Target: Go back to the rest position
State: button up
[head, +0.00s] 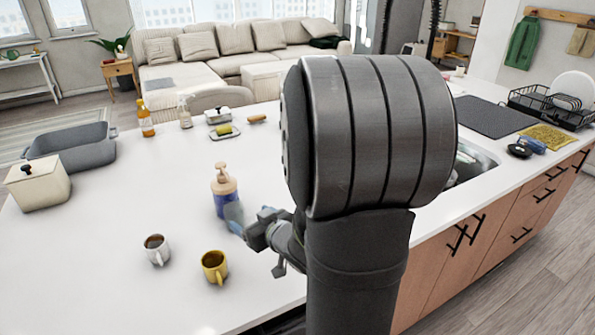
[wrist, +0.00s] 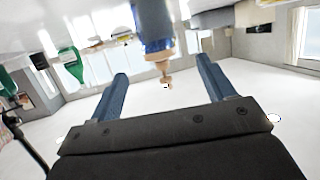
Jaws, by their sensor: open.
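My gripper (head: 238,216) is over the white counter in the head view, its blue fingers close to a blue pump bottle with a tan top (head: 223,187). In the wrist view my gripper (wrist: 162,68) has its two blue fingers wide apart. The bottle (wrist: 153,28) appears upside down there, beyond and between the fingertips, with its pump pointing down in the picture. Nothing is held between the fingers. The bottle stands upright on the counter. My arm hides part of the counter and the sink.
A white mug (head: 157,250) and a yellow mug (head: 215,267) stand near the gripper. A lidded white box (head: 38,187) and grey basin (head: 72,150) are at left. An amber bottle (head: 146,120) stands behind. A dish rack (head: 552,106) is at right. The left-middle counter is clear.

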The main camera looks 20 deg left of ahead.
aim_at(237, 210)
jog(key=x, duration=1.1)
jog(key=shift+f, duration=0.1)
jog(key=shift+w+a+f, duration=0.1)
jog(key=shift+a+f, duration=0.15)
jog(key=shift+f, duration=0.05)
jog(key=shift+r, duration=0.2)
jog(key=shift+d, duration=0.15)
